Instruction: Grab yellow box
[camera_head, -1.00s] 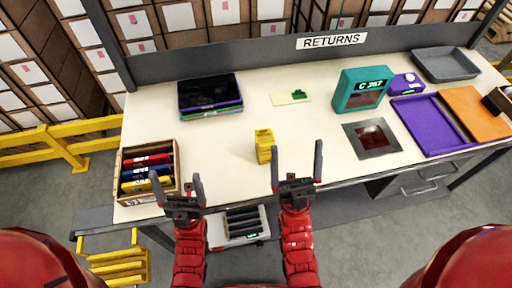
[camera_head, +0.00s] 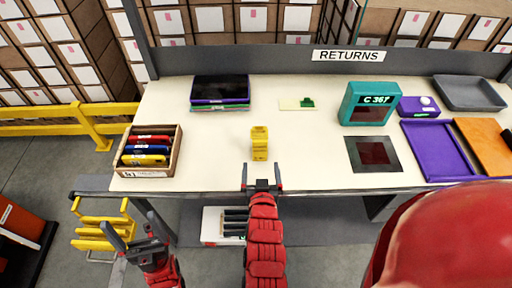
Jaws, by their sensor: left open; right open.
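The yellow box (camera_head: 259,142) stands upright on the cream table (camera_head: 210,160), near its front edge and left of the middle. My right gripper (camera_head: 262,172) is just in front of it, at the table's front edge. Its two fingers are apart and point toward the box, with nothing between them; it looks close to the box but not around it. My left gripper (camera_head: 136,236) is lower left, in front of the table, with its fingers spread and empty.
A wooden crate (camera_head: 173,160) of coloured cases stands on the left. Stacked tablets (camera_head: 220,91), a green piece on a card (camera_head: 298,104), a teal display box (camera_head: 369,104), a dark square panel (camera_head: 372,154) and a purple tray (camera_head: 436,150) lie around. The table around the yellow box is clear.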

